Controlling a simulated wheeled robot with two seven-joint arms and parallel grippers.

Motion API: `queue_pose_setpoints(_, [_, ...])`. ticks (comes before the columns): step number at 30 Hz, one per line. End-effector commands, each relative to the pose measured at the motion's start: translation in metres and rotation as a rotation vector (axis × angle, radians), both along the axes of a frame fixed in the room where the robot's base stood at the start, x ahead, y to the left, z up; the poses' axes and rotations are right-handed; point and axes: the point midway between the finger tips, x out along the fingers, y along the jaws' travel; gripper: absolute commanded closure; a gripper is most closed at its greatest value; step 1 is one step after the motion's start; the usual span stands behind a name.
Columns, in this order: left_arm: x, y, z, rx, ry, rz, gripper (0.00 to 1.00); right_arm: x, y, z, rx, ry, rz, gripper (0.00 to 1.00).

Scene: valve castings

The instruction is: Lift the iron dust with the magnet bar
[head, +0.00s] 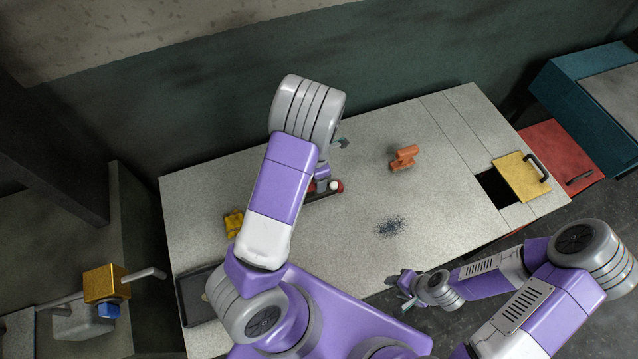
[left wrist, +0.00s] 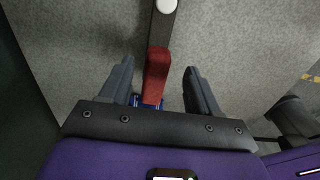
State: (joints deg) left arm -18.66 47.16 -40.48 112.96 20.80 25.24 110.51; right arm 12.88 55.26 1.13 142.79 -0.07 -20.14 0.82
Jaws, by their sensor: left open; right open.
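The iron dust (head: 390,226) is a dark, speckled patch on the pale worktop, right of the middle in the head view. A red piece (left wrist: 157,70), probably part of the magnet bar, lies along a dark strip (left wrist: 161,30) in the left wrist view, with some blue at its near end. Its red also shows beside my left arm in the head view (head: 337,186). My left gripper (left wrist: 159,66) is open, with a finger on each side of the red piece, not closed on it. In the head view my arm mostly hides this gripper. My right gripper (head: 405,288) is open and empty by the front edge.
An orange casting (head: 404,157) stands behind the dust. A yellow piece (head: 233,222) and a black tray (head: 190,300) are at the left. A yellow handled plate (head: 520,175) lies beside a dark opening (head: 495,188) at the right. The worktop around the dust is clear.

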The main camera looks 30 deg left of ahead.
Motion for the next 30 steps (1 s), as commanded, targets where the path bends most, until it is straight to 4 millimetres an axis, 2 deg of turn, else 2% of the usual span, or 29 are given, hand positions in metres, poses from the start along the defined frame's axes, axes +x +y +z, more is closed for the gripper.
queue_pose_setpoints(9, [-0.003,0.006,-0.045,0.0,0.001,-0.002,0.38,0.001,0.0,0.0,0.0,-0.002,-0.001,0.58])
queue_pose_setpoints(12, [-0.003,0.006,-0.054,0.0,0.001,-0.002,0.38,0.001,0.0,0.0,0.0,-0.002,-0.001,0.58])
queue_pose_setpoints(20, [-0.002,0.006,-0.056,0.0,-0.001,-0.003,0.38,0.001,0.0,0.0,0.0,-0.002,-0.001,0.58])
queue_pose_setpoints(30, [-0.003,0.006,-0.056,0.0,-0.001,-0.003,0.89,0.001,0.0,0.0,0.0,-0.002,-0.001,0.58])
